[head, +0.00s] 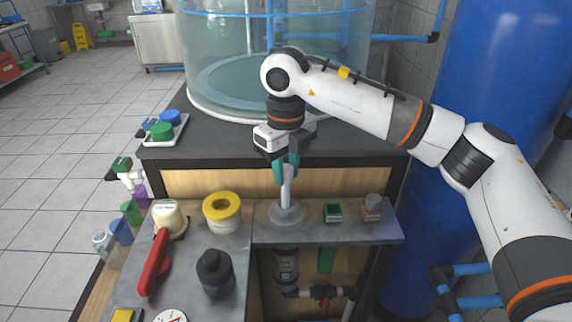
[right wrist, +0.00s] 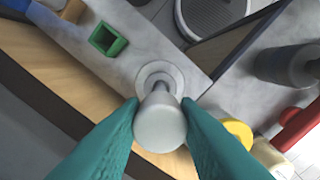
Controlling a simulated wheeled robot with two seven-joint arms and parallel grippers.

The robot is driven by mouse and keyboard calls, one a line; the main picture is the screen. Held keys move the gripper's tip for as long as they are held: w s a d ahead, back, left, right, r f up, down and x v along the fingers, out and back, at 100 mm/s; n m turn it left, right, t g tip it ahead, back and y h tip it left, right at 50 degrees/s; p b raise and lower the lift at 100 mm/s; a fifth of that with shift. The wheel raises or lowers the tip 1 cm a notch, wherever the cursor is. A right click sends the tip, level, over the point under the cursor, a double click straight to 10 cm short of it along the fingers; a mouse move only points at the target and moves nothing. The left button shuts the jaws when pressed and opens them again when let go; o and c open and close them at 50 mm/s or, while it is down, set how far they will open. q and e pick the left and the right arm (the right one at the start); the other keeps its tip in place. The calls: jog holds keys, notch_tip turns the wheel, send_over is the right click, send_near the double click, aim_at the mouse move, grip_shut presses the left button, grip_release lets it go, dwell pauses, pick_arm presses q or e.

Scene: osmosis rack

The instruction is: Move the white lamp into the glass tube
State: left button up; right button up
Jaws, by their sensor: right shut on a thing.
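The white lamp (head: 287,188) is upright between the teal fingers of my right gripper (head: 287,165), which is shut on it. In the right wrist view the lamp's round white end (right wrist: 160,122) faces the camera between the fingertips (right wrist: 160,118). Its lower end reaches the round grey collar (head: 286,216) on the shelf; I cannot tell how deep it goes. Below that collar, under the shelf, hangs a dark, see-through cylinder marked UV (head: 287,265), which looks like the glass tube. My left gripper is not in view.
On the shelf right of the collar are a green square holder (head: 333,212) and a small grey-topped block (head: 372,205). A large clear tank (head: 230,60) stands behind.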

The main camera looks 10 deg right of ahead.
aim_at(286, 192)
jog(key=shift+f+b, duration=1.1)
jog(key=shift+f, duration=0.8)
jog(key=shift+f, duration=0.15)
jog(key=shift+f+b, duration=1.1)
jog(key=shift+f, duration=0.15)
jog(key=o, duration=0.9)
jog(key=shift+c, duration=0.2)
jog(key=shift+o, duration=0.6)
jog(key=shift+o, duration=1.4)
jog(key=shift+r, duration=0.1)
